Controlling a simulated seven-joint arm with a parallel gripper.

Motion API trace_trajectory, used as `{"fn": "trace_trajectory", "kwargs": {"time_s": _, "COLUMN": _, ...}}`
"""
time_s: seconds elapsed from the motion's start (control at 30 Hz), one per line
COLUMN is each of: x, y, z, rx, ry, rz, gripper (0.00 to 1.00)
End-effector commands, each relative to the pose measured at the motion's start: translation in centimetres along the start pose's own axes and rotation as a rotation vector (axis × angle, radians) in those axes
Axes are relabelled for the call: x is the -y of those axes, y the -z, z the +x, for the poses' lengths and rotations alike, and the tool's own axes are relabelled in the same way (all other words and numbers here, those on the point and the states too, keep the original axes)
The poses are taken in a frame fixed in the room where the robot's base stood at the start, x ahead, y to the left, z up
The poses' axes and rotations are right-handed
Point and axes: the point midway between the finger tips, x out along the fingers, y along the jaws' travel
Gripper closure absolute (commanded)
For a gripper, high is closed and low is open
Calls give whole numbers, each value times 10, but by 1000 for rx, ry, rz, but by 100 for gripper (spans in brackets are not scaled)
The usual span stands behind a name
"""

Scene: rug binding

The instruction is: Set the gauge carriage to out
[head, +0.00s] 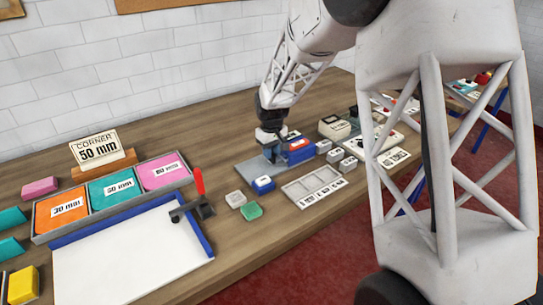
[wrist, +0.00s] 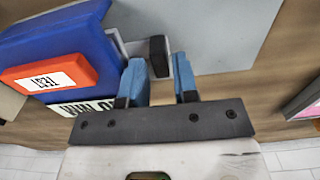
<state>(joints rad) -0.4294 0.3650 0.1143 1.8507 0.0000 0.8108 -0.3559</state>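The gauge appears to be the blue block device (head: 298,155) on a grey base plate (head: 252,167), near the middle of the table. In the wrist view the blue body (wrist: 75,45) carries a red piece (wrist: 45,76) labelled TEST. A dark knob (wrist: 158,55) on a light grey bar sticks out beside it, probably the carriage's handle. My gripper (wrist: 160,76) is open, its two blue fingers apart, with the knob at the gap between their tips. I cannot tell whether either finger touches it. In the head view my gripper (head: 270,137) is over the plate, left of the blue device.
A grey labelled tray (head: 315,187) and small blocks, including a green one (head: 251,211), lie in front. A board with a red-handled clamp (head: 199,190) lies left, below a tray of coloured cards (head: 112,188). A beige device (head: 334,127) stands to the right.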

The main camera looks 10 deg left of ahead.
Motion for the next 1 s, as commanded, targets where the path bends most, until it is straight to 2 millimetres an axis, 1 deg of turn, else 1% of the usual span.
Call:
{"fn": "trace_trajectory", "kwargs": {"time_s": 0.1, "x": 0, "y": 0, "z": 12, "rx": 2, "ry": 1, "rz": 0, "gripper": 72}}
{"fn": "trace_trajectory", "kwargs": {"time_s": 0.2, "x": 0, "y": 0, "z": 17, "rx": 1, "ry": 0, "rz": 0, "gripper": 72}}
{"fn": "trace_trajectory", "kwargs": {"time_s": 0.57, "x": 0, "y": 0, "z": 21, "rx": 0, "ry": 0, "rz": 0, "gripper": 72}}
{"fn": "trace_trajectory", "kwargs": {"time_s": 0.6, "x": 0, "y": 0, "z": 21, "rx": 0, "ry": 0, "rz": 0, "gripper": 75}}
{"fn": "trace_trajectory", "kwargs": {"time_s": 0.77, "x": 0, "y": 0, "z": 21, "rx": 1, "ry": 0, "rz": 0, "gripper": 100}}
{"fn": "trace_trajectory", "kwargs": {"time_s": 1.0, "x": 0, "y": 0, "z": 21, "rx": 1, "ry": 0, "rz": 0, "gripper": 100}}
